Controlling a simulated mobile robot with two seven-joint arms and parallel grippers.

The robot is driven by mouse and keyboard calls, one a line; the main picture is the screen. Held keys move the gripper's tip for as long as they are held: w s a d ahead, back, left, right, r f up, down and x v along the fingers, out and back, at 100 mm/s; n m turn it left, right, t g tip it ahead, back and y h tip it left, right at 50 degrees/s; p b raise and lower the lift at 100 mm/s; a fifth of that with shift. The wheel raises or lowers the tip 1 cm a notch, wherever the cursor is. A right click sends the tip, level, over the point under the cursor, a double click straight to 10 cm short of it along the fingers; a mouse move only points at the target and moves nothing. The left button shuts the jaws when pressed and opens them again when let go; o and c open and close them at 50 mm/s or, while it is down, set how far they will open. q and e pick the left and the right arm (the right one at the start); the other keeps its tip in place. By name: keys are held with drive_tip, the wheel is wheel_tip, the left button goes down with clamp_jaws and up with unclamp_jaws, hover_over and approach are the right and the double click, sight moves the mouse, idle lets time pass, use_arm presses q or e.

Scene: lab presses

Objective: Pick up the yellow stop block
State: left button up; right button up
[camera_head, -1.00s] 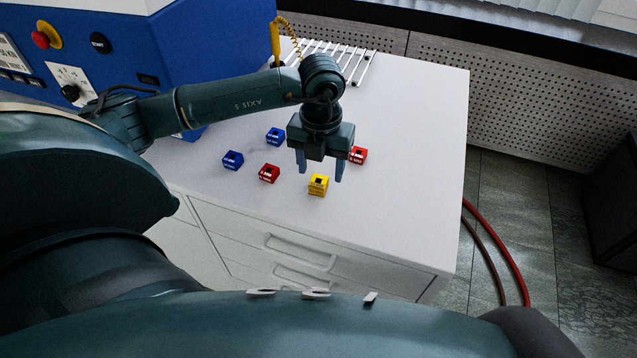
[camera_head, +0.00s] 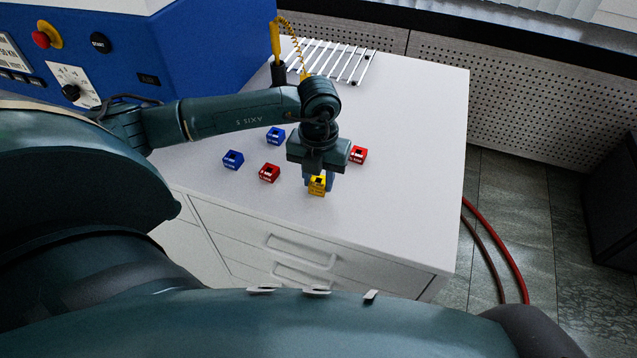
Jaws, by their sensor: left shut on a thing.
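The yellow stop block (camera_head: 317,187) is a small cube with a dark recess in its top, near the front of the white cabinet top. My left gripper (camera_head: 319,181) points down over it from above. Its fingers are shut on the yellow block, one on each side, and partly hide its upper part. The block appears to be at the height of the cabinet top; I cannot tell whether it is clear of the surface. My right gripper is not in view.
Red blocks stand left (camera_head: 269,173) and right (camera_head: 358,155) of the gripper. Blue blocks (camera_head: 233,160) (camera_head: 275,136) stand further left. A blue machine (camera_head: 215,45) and a metal rack (camera_head: 335,60) are behind. The cabinet top's right side (camera_head: 420,170) is clear.

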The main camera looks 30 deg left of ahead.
use_arm(q)
drive_tip(key=shift+c, duration=1.1)
